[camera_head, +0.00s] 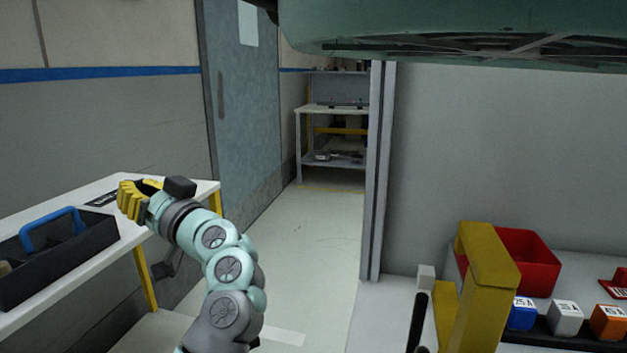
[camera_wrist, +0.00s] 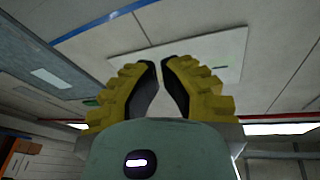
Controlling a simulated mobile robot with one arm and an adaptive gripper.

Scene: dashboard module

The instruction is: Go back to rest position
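My gripper (camera_head: 132,200) has yellow ribbed fingers. In the head view it is at the left, at the end of my raised pale green arm, in front of or above the white side table (camera_head: 100,190); the exact height over it is hard to tell. In the wrist view the fingers of my gripper (camera_wrist: 160,62) point away, with a narrow gap between their dark pads. Nothing is between them, so my gripper is slightly open and empty. The wrist view faces the ceiling and a pale panel (camera_wrist: 225,50).
A black toolbox (camera_head: 95,238) with a blue handle stands on the side table. At the lower right are a yellow bracket (camera_head: 490,258), a red bin (camera_head: 530,262) and blue, white and orange blocks (camera_head: 565,318). A green panel (camera_head: 440,30) hangs overhead. Floor beyond my arm is clear.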

